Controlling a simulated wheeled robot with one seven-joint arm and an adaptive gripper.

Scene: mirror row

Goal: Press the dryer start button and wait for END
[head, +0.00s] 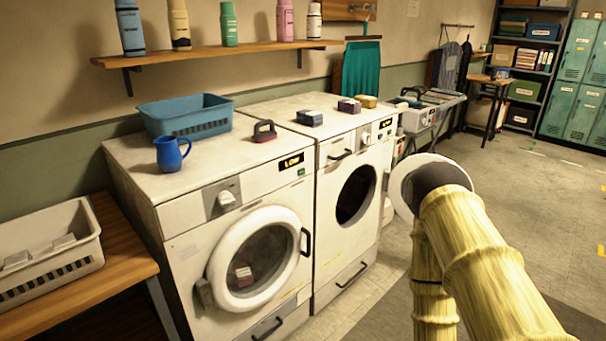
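Two white front-loading machines stand side by side; I cannot tell which is the dryer. The left machine (186,250) has its round door (219,279) shut, with an item behind the glass. Its panel has a knob (226,198), a dark display (291,161) with blurred yellow text, and a small green patch (301,172), perhaps a button. The right machine (333,262) has a dark, open drum mouth (356,195) and its own small display (385,123). A white ring (401,203), apparently its open door, is partly hidden behind my arm. My gripper is not visible.
A blue jug (171,154), blue basket (186,116), brush (264,132) and small boxes sit on the machine tops. A white basket (42,268) stands on a wooden bench at left. Bottles line a wall shelf (215,51). Floor at right is clear.

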